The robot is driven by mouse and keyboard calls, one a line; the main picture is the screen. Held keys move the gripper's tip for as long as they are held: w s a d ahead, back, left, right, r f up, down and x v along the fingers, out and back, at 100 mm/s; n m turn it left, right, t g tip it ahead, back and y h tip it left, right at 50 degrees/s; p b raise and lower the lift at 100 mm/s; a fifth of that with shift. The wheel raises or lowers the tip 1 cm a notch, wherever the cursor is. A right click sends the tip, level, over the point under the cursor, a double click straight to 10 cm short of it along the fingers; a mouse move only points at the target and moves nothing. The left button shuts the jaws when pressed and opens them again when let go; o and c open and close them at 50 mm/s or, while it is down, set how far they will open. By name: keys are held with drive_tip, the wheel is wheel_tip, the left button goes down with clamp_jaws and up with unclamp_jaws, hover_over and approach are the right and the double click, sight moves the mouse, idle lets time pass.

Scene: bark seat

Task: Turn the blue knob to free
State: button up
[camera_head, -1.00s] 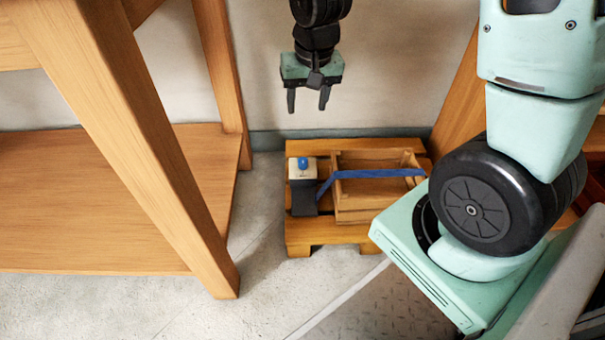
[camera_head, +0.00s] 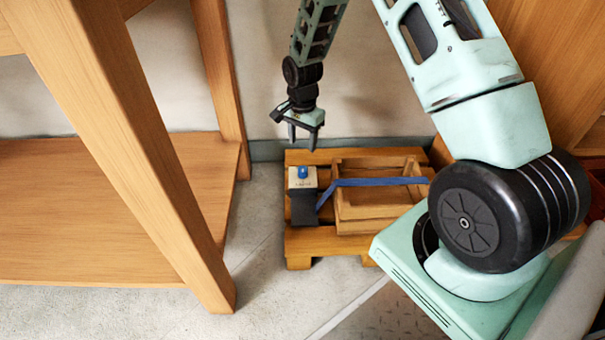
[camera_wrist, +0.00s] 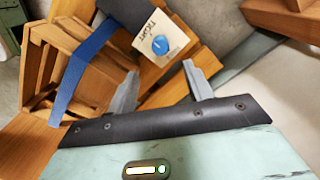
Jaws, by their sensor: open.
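The blue knob (camera_head: 303,172) sits on the pale top face of a small dark-bodied box (camera_head: 303,200) on the pallet. In the wrist view the knob (camera_wrist: 160,45) shows a light pointer line, and the word "TIGHT" is printed beside it. A blue strap (camera_head: 370,182) runs from the box across a wooden crate (camera_head: 372,226). My gripper (camera_head: 302,146) is open and empty, above and behind the knob in the head view. In the wrist view the knob lies beyond and between the fingertips (camera_wrist: 163,82), apart from them.
The low wooden pallet (camera_head: 300,243) stands against the wall. A wooden table (camera_head: 150,160) with a lower shelf (camera_head: 90,220) and a thick slanted leg is on the left. A wooden panel (camera_head: 550,60) stands at the right. Bare floor (camera_head: 265,285) lies in front of the pallet.

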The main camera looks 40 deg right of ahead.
sight(302, 169)
wheel_tip(302, 169, down, 12)
drive_tip(key=b, duration=0.6)
drive_tip(key=shift+r, duration=0.15)
drive_tip(key=c, duration=1)
